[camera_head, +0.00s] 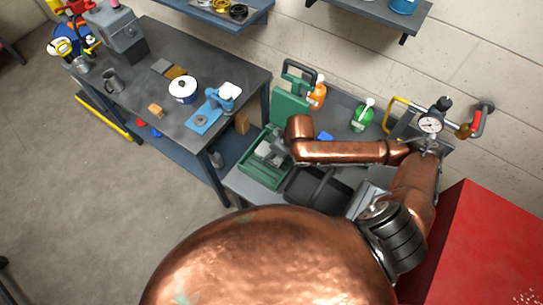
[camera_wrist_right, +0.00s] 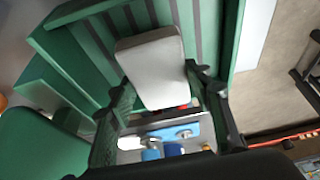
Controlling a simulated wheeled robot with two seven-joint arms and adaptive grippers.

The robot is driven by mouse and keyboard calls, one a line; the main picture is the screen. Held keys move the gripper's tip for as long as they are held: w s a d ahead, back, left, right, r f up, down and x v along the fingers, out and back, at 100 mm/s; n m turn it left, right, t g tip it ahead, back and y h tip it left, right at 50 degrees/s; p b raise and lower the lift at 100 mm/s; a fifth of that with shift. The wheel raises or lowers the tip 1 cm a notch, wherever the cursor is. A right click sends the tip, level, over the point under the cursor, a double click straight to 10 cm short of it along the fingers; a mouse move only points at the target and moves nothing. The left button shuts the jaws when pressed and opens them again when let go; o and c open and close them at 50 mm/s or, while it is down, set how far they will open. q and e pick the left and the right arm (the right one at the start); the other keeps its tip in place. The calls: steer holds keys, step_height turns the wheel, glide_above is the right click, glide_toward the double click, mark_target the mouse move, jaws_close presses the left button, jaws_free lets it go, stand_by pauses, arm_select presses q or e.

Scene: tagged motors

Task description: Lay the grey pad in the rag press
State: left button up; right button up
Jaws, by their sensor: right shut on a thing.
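The green rag press (camera_head: 252,174) stands on the grey bench with its lid (camera_head: 289,106) raised behind it. Its ribbed green bed (camera_wrist_right: 88,50) shows in the right wrist view. My right gripper (camera_head: 268,150) is over the press, at the end of the copper arm. In the right wrist view, my right gripper (camera_wrist_right: 158,88) has its two dark fingers on either side of the pale grey pad (camera_wrist_right: 150,52), shut on it. The pad lies over the ribs, within the press walls; I cannot tell whether it touches the bed. My left gripper is out of view.
Orange (camera_head: 317,96) and green (camera_head: 362,115) bottles stand behind the press. A dark tray (camera_head: 318,190) is beside it, under my arm. A gauge (camera_head: 430,125) stands at right. The left bench holds a white pot (camera_head: 183,87) and a blue stand (camera_head: 204,118). A red cabinet (camera_head: 490,240) is at lower right.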

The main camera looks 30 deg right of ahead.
steer(key=shift+f, duration=1.45)
steer(key=shift+f, duration=0.1)
steer(key=o, duration=1)
steer(key=v, duration=0.7)
steer(key=shift+w+p, duration=0.1)
steer(key=shift+p, duration=0.25)
steer(key=p+v, duration=0.2)
steer(key=v, duration=0.2)
steer(key=shift+p, duration=0.35)
steer(key=shift+s+d+r+p, duration=0.1)
steer(key=shift+s+r+p, duration=0.2)
steer(key=shift+r+p, duration=0.35)
steer(key=shift+f, duration=0.1)
